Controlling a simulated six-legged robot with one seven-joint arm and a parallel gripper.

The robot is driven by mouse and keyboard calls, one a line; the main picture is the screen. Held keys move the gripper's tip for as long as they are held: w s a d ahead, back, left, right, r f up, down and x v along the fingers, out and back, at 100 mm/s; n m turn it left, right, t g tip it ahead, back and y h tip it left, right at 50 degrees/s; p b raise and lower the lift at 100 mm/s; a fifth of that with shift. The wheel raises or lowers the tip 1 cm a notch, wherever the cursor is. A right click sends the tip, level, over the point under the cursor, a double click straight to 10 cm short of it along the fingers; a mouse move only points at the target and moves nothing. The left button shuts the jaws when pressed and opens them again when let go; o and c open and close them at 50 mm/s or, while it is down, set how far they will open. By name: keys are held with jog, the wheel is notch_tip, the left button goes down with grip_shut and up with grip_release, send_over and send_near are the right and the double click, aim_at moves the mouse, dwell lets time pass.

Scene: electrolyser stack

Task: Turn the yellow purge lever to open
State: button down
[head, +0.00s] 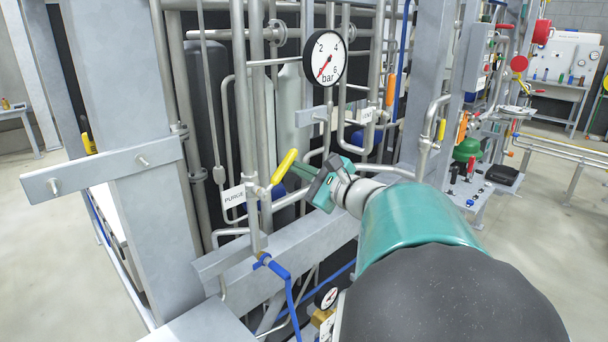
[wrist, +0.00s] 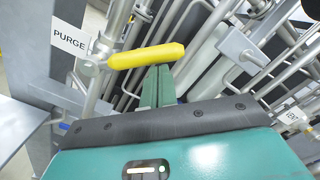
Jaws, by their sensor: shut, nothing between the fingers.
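The yellow purge lever (head: 285,166) slants up to the right from its valve on a vertical steel pipe. In the wrist view the lever (wrist: 146,55) lies nearly level across the picture, just beyond my fingertips. A white PURGE label (head: 233,196) sits left of the valve, and also shows in the wrist view (wrist: 70,40). My gripper (head: 303,170) is to the right of the lever in the head view. Its green fingers (wrist: 158,72) are together and empty, their tips at the lever's near side. I cannot tell whether they touch it.
Steel pipes crowd around the lever. A pressure gauge (head: 325,58) is above it, and a blue-handled valve (head: 285,275) below. A grey beam (head: 290,250) runs under my gripper. Another yellow lever (head: 441,130) is farther right.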

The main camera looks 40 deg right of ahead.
jog(key=r+n, duration=0.1)
jog(key=a+r+n, duration=0.1)
jog(key=n, duration=0.1)
jog(key=shift+a, duration=0.25)
jog(key=n, duration=0.1)
jog(key=a+r+n, duration=0.1)
jog(key=shift+a+r+n, duration=0.2)
jog(key=shift+a+n, duration=0.1)
jog(key=shift+a+r+n, duration=0.3)
jog(key=shift+a+n, duration=0.35)
jog(key=shift+a+r+n, duration=0.3)
jog(key=shift+a+n, duration=0.35)
jog(key=shift+s+d, duration=0.15)
jog(key=shift+d, duration=0.35)
send_near(291, 160)
jog(key=s+r, duration=0.2)
jog(key=shift+s+a+r, duration=0.2)
jog(key=shift+s+r, duration=0.15)
jog(key=shift+s, duration=0.05)
